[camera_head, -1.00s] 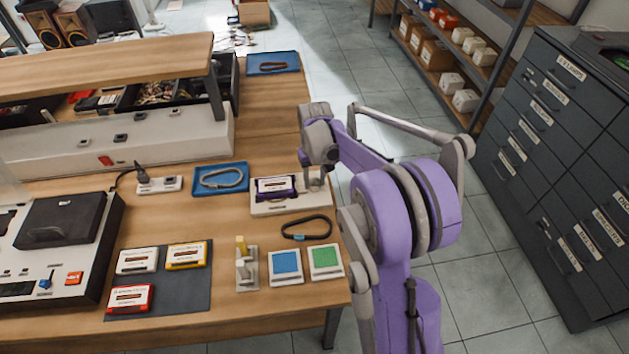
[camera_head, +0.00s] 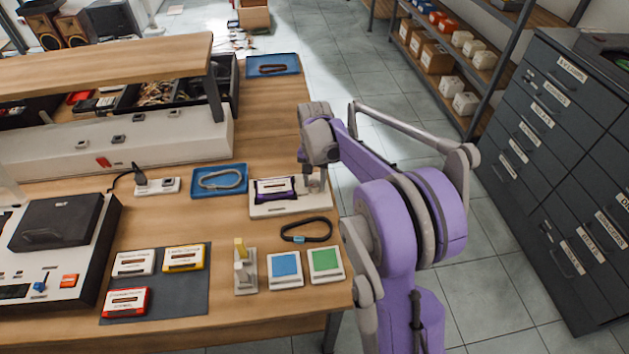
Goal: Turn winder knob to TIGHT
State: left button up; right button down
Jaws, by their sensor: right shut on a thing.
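The winder (camera_head: 290,208) is a pale, low device near the right edge of the workbench. A cassette with a white label and purple edge (camera_head: 275,189) sits in it. My right gripper (camera_head: 316,186) points down at the right end of the winder. It is shut on the winder knob there, and the gripper hides most of the knob. Its setting and any TIGHT mark are too small or hidden to read. My left gripper is not in view.
A black band (camera_head: 306,230), a blue card (camera_head: 285,270) and a green card (camera_head: 325,265) lie in front of the winder. A blue tray (camera_head: 219,181) is left of it. Several cassettes lie on a dark mat (camera_head: 200,293). A cassette deck (camera_head: 55,250) stands at left.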

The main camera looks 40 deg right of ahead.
aim_at(314, 183)
dwell(0.4)
jog(key=shift+c, duration=2.1)
grip_release()
notch_tip(314, 183, up, 11)
jog(key=shift+p, duration=0.3)
